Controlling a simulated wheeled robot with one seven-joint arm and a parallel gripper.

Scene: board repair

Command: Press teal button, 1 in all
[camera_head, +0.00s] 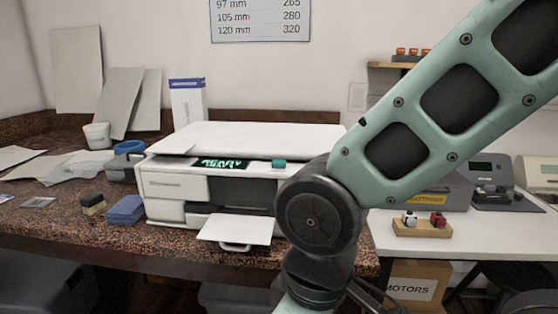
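The teal button (279,163) is a small block on the front upper panel of a white machine (178,187). It sits to the right of a lit green display (221,163) and looks clear of my arm. My arm crosses the right half of the picture, and its dark joint hides the machine's right front. My gripper does not show in this view.
A tray (234,229) sticks out from the machine's front. Blue sponge-like blocks (126,209) and a white cup (97,136) stand on the speckled counter at left. A white table at right holds a wooden block with knobs (421,229).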

